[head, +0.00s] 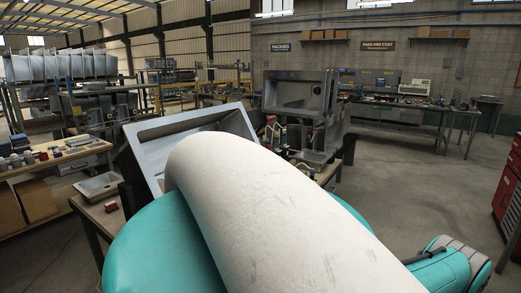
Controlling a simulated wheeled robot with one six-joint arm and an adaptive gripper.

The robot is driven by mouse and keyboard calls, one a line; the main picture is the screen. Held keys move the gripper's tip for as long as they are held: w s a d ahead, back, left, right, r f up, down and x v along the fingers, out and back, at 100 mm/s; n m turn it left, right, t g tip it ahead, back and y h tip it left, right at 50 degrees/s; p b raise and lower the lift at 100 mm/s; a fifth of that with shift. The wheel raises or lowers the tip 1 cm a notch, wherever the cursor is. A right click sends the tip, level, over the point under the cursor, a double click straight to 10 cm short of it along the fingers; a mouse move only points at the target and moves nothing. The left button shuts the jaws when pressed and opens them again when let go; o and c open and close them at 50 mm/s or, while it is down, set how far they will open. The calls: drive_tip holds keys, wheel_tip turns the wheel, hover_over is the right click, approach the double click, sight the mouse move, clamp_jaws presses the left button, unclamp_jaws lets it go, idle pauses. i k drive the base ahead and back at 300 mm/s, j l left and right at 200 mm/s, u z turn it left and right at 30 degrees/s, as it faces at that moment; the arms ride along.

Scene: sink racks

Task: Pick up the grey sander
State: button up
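My gripper is not in view. My own white and teal arm fills the lower middle of the head view and hides much of the near workbench. I cannot make out a grey sander for sure. Small dark and red tools (271,130) stand on the bench just right of a tilted steel sink (150,160), too small to name. Whatever lies behind my arm is hidden.
A second steel sink (300,92) stands upright behind. A small tray (97,185) and a red item (111,206) lie on the near bench's left end. A long workbench (400,125) runs along the back wall. A red cabinet (509,195) stands right. Open floor lies between.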

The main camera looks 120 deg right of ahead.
sight(276, 146)
drive_tip(key=z, duration=3.75)
